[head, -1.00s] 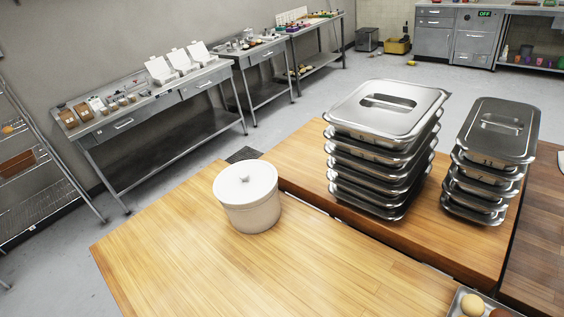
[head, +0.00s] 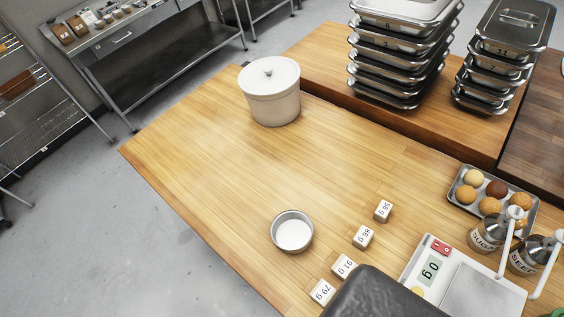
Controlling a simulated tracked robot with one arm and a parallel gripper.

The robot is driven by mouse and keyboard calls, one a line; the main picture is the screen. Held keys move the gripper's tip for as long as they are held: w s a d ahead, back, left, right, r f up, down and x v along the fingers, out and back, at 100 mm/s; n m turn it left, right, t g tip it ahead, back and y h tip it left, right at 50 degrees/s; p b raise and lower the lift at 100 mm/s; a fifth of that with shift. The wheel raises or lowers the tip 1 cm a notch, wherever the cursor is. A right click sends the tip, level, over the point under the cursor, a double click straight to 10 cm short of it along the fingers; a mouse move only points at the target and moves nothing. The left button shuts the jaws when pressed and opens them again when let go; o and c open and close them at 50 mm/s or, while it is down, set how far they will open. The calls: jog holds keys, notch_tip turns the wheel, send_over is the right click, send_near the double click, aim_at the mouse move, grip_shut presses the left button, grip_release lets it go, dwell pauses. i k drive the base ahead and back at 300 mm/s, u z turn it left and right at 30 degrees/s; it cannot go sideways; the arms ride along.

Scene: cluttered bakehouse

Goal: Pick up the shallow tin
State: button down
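The shallow tin (head: 292,232) is a small round metal tin with a low rim and a pale inside. It stands upright on the wooden worktop (head: 210,170), in the lower middle of the head view. It looks empty. A dark grey rounded shape at the bottom edge, right of the tin, looks like part of my own arm. My gripper's fingers do not show, so their state is hidden.
Several white number blocks (head: 363,236) stand in a slanting row right of the tin. A scale (head: 431,267), labelled jars (head: 487,234) and a tray of buns (head: 532,212) are at right. A lidded white crock (head: 270,91) and stacked steel pans (head: 402,52) stand behind. Left worktop is clear.

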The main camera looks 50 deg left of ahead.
aim_at(291, 231)
jog(key=u, duration=2)
jog(key=k, duration=2.35)
jog(key=z, duration=0.6)
jog(key=i, duration=1)
jog(key=u, duration=0.05)
